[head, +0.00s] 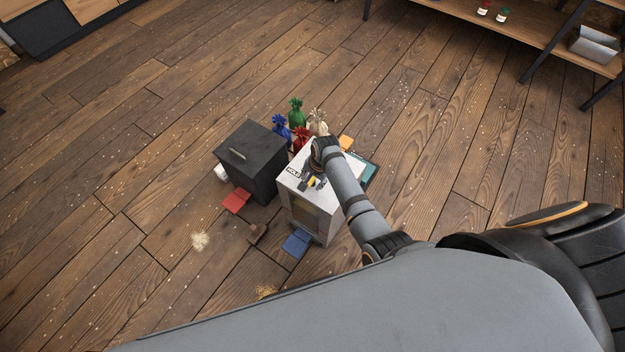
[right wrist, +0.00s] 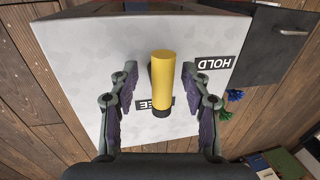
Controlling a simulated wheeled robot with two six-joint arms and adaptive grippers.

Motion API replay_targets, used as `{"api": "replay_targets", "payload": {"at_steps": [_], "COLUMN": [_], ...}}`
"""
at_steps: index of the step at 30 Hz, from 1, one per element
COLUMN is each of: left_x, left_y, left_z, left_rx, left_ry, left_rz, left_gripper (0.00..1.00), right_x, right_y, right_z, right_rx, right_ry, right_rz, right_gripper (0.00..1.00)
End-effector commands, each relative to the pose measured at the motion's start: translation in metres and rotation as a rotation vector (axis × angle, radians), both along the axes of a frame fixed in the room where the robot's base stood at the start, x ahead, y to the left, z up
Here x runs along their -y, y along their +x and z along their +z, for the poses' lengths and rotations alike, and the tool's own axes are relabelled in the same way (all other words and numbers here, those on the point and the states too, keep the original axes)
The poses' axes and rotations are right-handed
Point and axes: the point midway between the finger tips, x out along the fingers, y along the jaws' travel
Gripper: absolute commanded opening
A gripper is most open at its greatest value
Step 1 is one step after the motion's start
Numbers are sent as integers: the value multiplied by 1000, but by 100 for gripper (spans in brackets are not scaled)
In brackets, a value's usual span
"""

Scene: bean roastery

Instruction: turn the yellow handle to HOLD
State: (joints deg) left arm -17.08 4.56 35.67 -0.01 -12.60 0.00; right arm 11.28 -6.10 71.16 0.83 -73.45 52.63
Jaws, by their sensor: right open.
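The yellow handle (right wrist: 162,75) stands out from the white top of a box-shaped unit (right wrist: 90,50), with a dark piece at its lower end in the right wrist view. A HOLD label (right wrist: 213,63) lies to its right there. A second label (right wrist: 145,104), ending in "EE", is partly hidden near the handle's dark end. My right gripper (right wrist: 158,103) is open, with one finger on each side of the handle and visible gaps. In the head view, my right gripper (head: 314,181) is over the unit (head: 327,231), beside the HOLD label (head: 293,171). My left gripper is not in view.
A dark cabinet (head: 252,160) stands left of the unit. Green (head: 296,113), blue (head: 281,127), red and cream tied bags stand behind. A red pad (head: 236,201) and a blue pad (head: 297,243) are near the floor in front. Wooden floor around is mostly free.

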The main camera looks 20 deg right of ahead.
Motion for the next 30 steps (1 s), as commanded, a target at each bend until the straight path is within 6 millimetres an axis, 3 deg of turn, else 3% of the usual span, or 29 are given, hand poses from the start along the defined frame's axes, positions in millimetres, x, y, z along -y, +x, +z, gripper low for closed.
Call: {"api": "replay_targets", "payload": {"at_steps": [3,14,23,30], "left_x": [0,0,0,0], "left_y": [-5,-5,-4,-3], "left_z": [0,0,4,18], "left_rx": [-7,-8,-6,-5], "left_ry": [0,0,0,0], "left_rz": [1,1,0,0], "left_gripper": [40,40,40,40], "right_x": [0,0,0,1], "right_y": [0,0,0,0], "right_z": [0,0,1,4], "right_rx": [0,0,-1,-1], "right_ry": [0,0,0,0], "right_rz": [0,0,27,151], "right_gripper": [48,0,0,0]}}
